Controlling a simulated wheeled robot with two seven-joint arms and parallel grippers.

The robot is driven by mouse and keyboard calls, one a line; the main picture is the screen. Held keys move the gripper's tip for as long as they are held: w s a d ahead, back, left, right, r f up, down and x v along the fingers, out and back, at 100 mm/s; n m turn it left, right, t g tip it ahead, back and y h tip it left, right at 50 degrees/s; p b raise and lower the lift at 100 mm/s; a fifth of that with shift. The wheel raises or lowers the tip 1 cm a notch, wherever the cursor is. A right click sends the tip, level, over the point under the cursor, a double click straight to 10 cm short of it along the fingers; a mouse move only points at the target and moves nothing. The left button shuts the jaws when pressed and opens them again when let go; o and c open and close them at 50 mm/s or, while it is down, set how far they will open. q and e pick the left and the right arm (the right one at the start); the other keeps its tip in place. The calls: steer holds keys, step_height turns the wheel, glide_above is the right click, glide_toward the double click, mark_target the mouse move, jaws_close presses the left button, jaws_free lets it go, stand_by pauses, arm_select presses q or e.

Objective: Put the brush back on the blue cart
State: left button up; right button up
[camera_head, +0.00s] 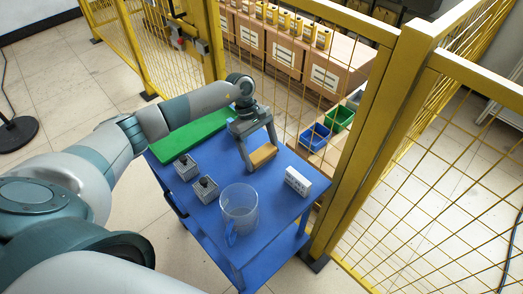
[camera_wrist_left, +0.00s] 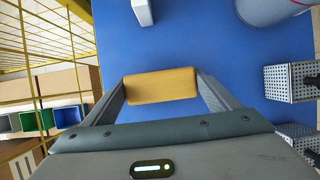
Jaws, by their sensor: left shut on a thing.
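My left gripper (camera_head: 261,157) comes in from the left over the blue cart (camera_head: 268,206) and is shut on the brush (camera_head: 264,154). The brush shows as a plain wooden, tan block between the fingertips. In the left wrist view the brush (camera_wrist_left: 162,86) spans the gap between both fingers, with the blue cart top (camera_wrist_left: 190,40) behind it. It is over the cart's right half; I cannot tell whether it touches the top. Its bristles are not visible. My right gripper is not in view.
On the cart are a clear mug (camera_head: 239,210), a white box (camera_head: 298,181), two perforated metal holders (camera_head: 186,168) (camera_head: 205,190) and a green mat (camera_head: 193,140). A yellow mesh fence (camera_head: 375,150) stands close behind the cart. Blue and green bins (camera_head: 315,135) (camera_head: 339,118) lie beyond it.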

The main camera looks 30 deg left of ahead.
mark_target(261, 151)
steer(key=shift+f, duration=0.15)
arm_select(q)
steer(key=shift+f, duration=0.15)
steer(key=o, duration=1.1)
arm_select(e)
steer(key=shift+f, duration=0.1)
arm_select(q)
steer(key=shift+r, duration=0.25)
steer(key=shift+w+a+r+b, duration=0.1)
steer(key=shift+a+r+b, duration=0.2)
steer(key=shift+b, duration=0.1)
steer(key=b+v, duration=0.2)
steer(key=v, duration=0.2)
steer(key=b+v, duration=0.2)
steer(key=v, duration=0.5)
steer(key=shift+d, duration=0.2)
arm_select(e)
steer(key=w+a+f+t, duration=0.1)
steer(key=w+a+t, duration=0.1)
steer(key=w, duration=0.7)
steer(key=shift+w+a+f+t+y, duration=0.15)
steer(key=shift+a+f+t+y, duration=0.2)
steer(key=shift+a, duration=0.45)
